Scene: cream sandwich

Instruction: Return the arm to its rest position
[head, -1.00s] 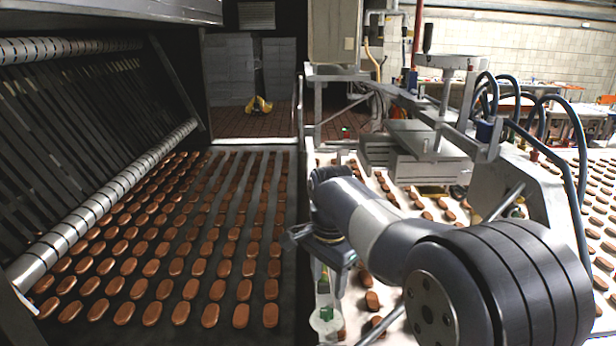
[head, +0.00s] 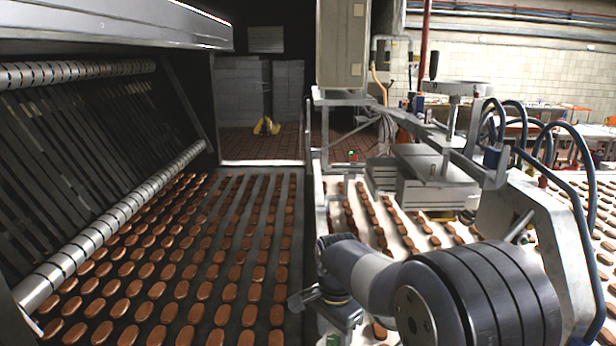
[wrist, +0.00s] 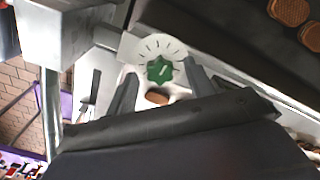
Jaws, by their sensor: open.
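My arm reaches in from the lower right of the head view, its large black ribbed joint nearest the camera. My gripper (head: 303,299) hangs at its end, low in the picture, over the rail between the dark belt and the white belt. In the wrist view my gripper (wrist: 160,84) shows two dark fingers standing apart, with nothing held between them. A green knob (wrist: 159,69) on a white dial plate (wrist: 135,46) appears just beyond the fingertips. A brown biscuit (wrist: 157,97) shows in the gap between the fingers, on the surface beyond.
A dark belt (head: 236,290) with rows of brown biscuits lies left. A white belt (head: 405,232) with biscuits runs right, under a metal machine (head: 430,185) with blue hoses. A slanted metal roller (head: 120,215) crosses the left side. Tiled floor (head: 290,143) is open at the back.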

